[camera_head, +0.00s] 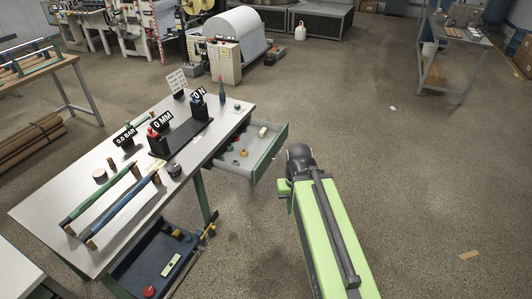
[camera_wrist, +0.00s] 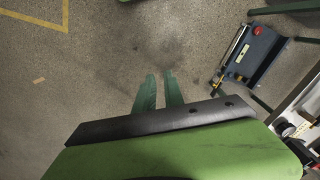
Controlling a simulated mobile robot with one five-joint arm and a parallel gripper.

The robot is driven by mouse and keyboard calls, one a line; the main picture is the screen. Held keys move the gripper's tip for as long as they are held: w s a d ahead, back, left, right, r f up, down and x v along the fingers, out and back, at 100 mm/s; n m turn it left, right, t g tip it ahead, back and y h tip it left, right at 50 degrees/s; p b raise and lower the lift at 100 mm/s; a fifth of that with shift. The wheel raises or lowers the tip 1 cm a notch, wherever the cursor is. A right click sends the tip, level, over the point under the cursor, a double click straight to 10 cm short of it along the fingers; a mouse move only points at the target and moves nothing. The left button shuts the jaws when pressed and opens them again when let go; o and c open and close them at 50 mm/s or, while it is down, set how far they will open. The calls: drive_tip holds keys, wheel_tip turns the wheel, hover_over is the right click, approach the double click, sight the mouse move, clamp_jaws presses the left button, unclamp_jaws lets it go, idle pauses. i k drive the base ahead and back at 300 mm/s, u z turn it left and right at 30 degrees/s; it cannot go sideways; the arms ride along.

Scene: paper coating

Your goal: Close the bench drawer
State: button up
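The bench drawer (camera_head: 241,152) is pulled out from the right side of the bench (camera_head: 125,175). Its front is green (camera_head: 270,152), and several small items lie inside. My green arm reaches up from the lower right in the head view, with its dark end just right of the drawer front; I cannot tell whether they touch. My gripper's fingers are hidden in the head view. In the wrist view my gripper (camera_wrist: 159,76) shows two green fingers, slightly apart, with only bare floor between them.
A blue tray (camera_head: 158,262) sits low under the bench and also shows in the wrist view (camera_wrist: 256,55). Open floor (camera_head: 430,180) lies to the right. Another table (camera_head: 458,32) stands at upper right.

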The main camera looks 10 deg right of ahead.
sight(262, 152)
drive_tip(key=u, duration=0.6)
drive_tip(key=i, duration=0.95)
drive_tip(key=u, duration=0.6)
drive_tip(key=i, duration=0.45)
drive_tip(key=u, duration=0.15)
